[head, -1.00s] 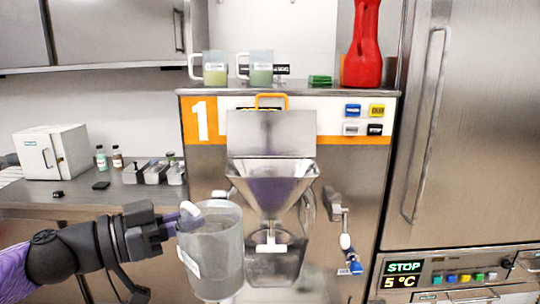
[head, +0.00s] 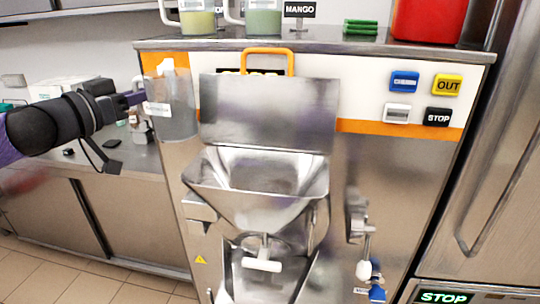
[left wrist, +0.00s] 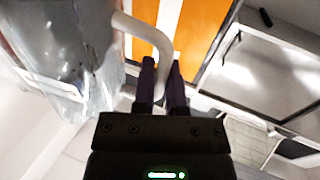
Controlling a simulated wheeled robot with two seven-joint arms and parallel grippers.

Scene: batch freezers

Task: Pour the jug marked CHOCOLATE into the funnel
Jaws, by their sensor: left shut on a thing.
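A clear grey jug (head: 178,108) hangs in the air at the upper left of the funnel and looks about upright in the head view. Its label is too small to read, and I cannot tell what is inside. My left gripper (head: 138,98) is shut on the jug's pale handle; the left wrist view shows the fingers (left wrist: 163,85) around the handle (left wrist: 150,35) and the jug body (left wrist: 65,45) to the left. The steel funnel (head: 255,190) is open at the top, on the machine's front, to the right of and below the jug. My right gripper is out of view.
A raised steel lid (head: 270,112) stands behind the funnel. Two other jugs (head: 197,20) (head: 263,20), a MANGO sign (head: 299,10) and a red container (head: 440,20) are on the machine's top. A lever (head: 362,240) hangs right of the funnel. A freezer door (head: 505,170) is at the right.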

